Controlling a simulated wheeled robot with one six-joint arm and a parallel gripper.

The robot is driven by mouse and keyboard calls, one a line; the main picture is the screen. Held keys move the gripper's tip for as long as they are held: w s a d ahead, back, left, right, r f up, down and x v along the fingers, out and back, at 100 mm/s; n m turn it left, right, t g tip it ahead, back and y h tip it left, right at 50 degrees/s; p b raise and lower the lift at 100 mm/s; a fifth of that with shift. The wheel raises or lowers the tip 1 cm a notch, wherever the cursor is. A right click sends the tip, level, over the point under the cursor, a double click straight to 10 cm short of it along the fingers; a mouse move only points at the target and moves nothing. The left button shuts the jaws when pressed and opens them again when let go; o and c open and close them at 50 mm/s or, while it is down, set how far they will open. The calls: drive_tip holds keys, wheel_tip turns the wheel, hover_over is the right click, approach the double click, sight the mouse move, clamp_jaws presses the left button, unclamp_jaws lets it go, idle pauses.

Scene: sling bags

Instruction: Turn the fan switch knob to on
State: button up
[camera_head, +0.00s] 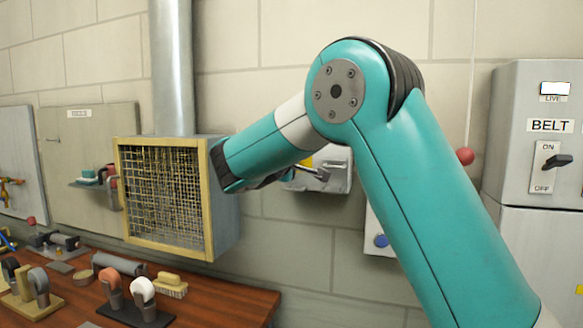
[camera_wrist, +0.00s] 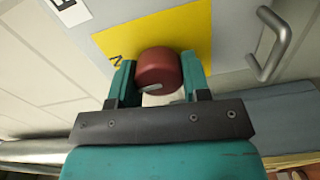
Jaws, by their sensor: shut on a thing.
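The fan switch knob (camera_wrist: 158,68) is a dark red round knob with a pale pointer mark, on a yellow plate (camera_wrist: 197,30) in the wrist view. My gripper (camera_wrist: 158,82) has its two teal fingers on either side of the knob, shut on it. The pale mark on the knob points toward the lower left in the wrist view. Part of a letter shows on the plate beside the left finger; other lettering is hidden. In the head view my arm hides the knob and most of the gripper, while the grey switch box (camera_head: 335,180) shows partly behind.
A metal handle (camera_wrist: 270,45) sticks out right of the knob. A yellow-framed mesh fan box (camera_head: 165,200) hangs left of my arm. A wooden bench (camera_head: 215,300) holds several tools.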

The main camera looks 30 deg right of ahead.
drive_tip(key=shift+f+m+b, duration=0.2)
drive_tip(key=shift+m+b, duration=0.3)
drive_tip(key=shift+m, duration=0.1)
drive_tip(key=o, duration=0.9)
drive_tip(key=shift+r, duration=0.2)
